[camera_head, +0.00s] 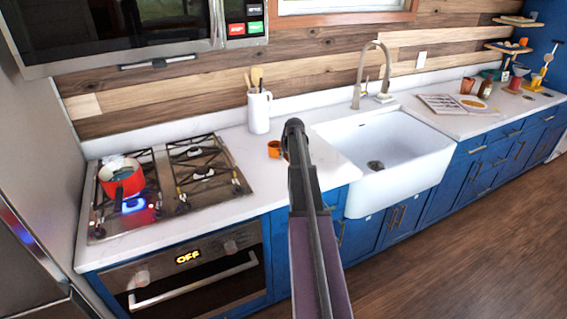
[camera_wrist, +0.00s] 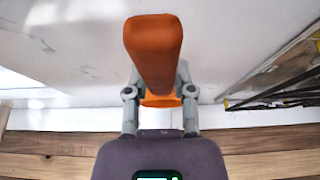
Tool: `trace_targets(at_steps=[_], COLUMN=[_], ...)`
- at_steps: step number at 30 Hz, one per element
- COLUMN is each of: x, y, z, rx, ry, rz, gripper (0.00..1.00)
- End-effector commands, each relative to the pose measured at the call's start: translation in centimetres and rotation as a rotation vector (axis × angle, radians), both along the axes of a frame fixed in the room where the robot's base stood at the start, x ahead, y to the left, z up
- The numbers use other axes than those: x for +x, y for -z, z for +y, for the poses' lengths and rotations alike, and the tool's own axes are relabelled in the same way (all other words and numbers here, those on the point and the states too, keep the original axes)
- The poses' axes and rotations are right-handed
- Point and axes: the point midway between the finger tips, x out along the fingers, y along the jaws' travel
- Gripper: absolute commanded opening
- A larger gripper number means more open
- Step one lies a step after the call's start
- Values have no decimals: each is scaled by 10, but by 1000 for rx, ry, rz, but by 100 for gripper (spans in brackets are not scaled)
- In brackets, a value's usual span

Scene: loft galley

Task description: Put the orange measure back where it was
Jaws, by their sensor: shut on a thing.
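The orange measure shows in the wrist view (camera_wrist: 153,52), large and close, with a brighter orange part lower down between the fingers. My gripper (camera_wrist: 160,94) is shut on it. In the head view, the orange measure (camera_head: 274,149) shows just left of my arm, over the white counter between the stove and the sink. My arm hides its right side and my fingers there. I cannot tell whether the measure touches the counter.
A white jug with utensils (camera_head: 259,111) stands behind the measure. A red pot (camera_head: 121,177) sits on the stove (camera_head: 185,212) at left, with a blue glow beside it. The white sink (camera_head: 400,185) is at right. Several items, including a bottle (camera_head: 486,88), stand on the far-right counter.

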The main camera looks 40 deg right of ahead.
Motion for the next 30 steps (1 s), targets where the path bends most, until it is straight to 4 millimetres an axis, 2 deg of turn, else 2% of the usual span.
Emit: trace_targets(at_steps=[3, 18, 19, 22, 30], x=[0, 0, 0, 0, 0], y=[10, 12, 12, 11, 11], z=[0, -1, -1, -1, -1], rx=[0, 0, 0, 0, 0], ry=[0, 1, 1, 1, 1], rz=[0, 0, 0, 0, 0], gripper=[0, 0, 38, 67, 67])
